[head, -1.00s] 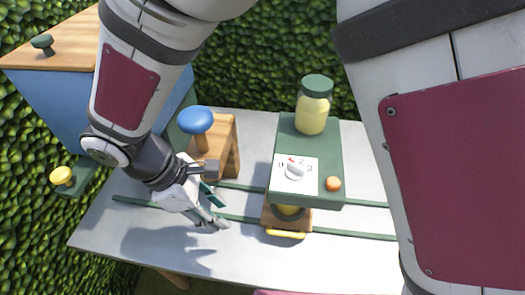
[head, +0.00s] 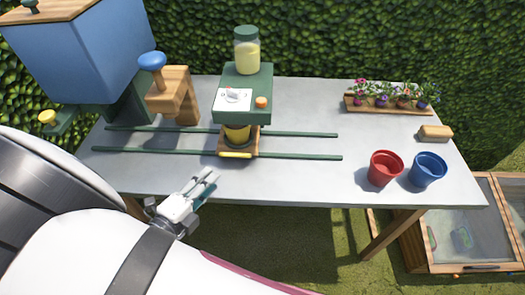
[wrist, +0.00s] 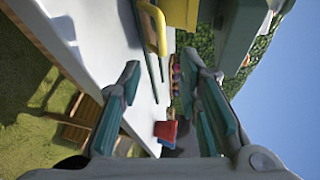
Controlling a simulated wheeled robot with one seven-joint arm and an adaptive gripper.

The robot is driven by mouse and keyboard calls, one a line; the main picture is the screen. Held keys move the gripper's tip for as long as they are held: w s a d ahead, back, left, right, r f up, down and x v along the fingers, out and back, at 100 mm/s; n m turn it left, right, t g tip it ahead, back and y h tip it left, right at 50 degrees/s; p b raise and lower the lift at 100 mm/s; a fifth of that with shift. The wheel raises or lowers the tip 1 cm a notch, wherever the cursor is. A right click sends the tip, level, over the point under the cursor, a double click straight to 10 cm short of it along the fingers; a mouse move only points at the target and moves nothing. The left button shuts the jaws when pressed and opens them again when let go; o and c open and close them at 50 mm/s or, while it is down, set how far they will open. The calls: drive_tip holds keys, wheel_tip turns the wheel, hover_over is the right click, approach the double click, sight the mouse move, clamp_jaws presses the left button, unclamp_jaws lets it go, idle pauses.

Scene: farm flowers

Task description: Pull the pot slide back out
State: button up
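The pot slide (head: 223,144) is a small wooden carriage on two green rails (head: 300,157). It sits under the green dispenser (head: 243,105), with a yellow pot (head: 237,133) on it, partly hidden by the dispenser. Its yellow handle (head: 236,155) faces the table's front edge. In the wrist view the yellow handle (wrist: 151,27) and yellow pot (wrist: 181,12) show at the top, beyond the fingertips. My gripper (head: 212,177) is open and empty, at the table's front edge, in front of and slightly left of the handle. Its spread fingers also show in the wrist view (wrist: 161,65).
A blue hopper (head: 85,60) and a wooden stand with a blue knob (head: 152,61) are at left. A jar (head: 246,52) tops the dispenser. Red (head: 385,170) and blue (head: 428,172) pots, a flower tray (head: 385,106) and a wooden block (head: 435,133) are at right. The rails right of the slide are clear.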

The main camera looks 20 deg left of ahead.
sight(235, 154)
drive_tip(key=shift+n+t, duration=0.3)
drive_tip(key=shift+n, duration=0.3)
drive_tip(key=x, duration=1.3)
drive_tip(key=shift+w+f, duration=0.15)
drive_tip(key=shift+f, duration=0.1)
clamp_jaws()
